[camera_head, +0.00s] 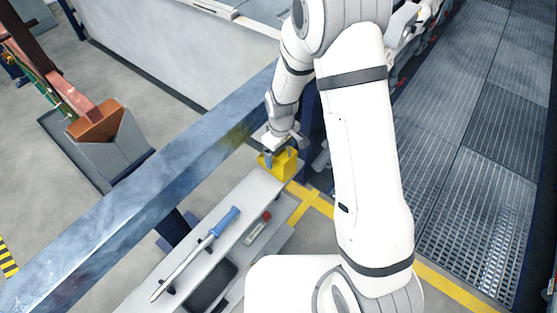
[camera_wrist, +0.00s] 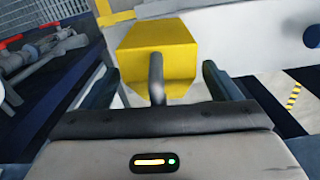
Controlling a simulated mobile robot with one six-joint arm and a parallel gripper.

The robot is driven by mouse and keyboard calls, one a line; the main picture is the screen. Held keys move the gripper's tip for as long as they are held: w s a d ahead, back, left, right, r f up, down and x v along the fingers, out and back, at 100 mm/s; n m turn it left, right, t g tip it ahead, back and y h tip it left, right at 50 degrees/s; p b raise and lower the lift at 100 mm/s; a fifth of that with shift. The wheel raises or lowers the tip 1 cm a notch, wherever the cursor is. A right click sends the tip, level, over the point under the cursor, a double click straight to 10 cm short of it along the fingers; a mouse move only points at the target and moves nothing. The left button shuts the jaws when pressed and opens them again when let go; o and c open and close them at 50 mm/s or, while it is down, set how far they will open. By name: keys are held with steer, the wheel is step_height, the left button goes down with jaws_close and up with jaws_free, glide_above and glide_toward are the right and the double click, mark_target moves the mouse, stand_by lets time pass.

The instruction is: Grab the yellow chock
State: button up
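The yellow chock (camera_head: 286,166) sits at the far end of the grey shelf in the head view, directly below my gripper (camera_head: 279,153). In the wrist view the chock (camera_wrist: 152,42) is just ahead, with a dark upright handle (camera_wrist: 157,78) on its near side. My gripper (camera_wrist: 156,70) is open, one dark finger to the left of the handle and one to the right. Gaps show between the handle and both fingers. The chock's underside is hidden.
The grey shelf (camera_head: 250,192) also holds a blue-handled tool (camera_head: 224,221) and a small device with a red part (camera_head: 257,228). A blue-grey beam (camera_head: 150,208) runs along its left side. A metal grating floor (camera_head: 470,170) lies to the right.

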jaws_close()
stand_by(0.8)
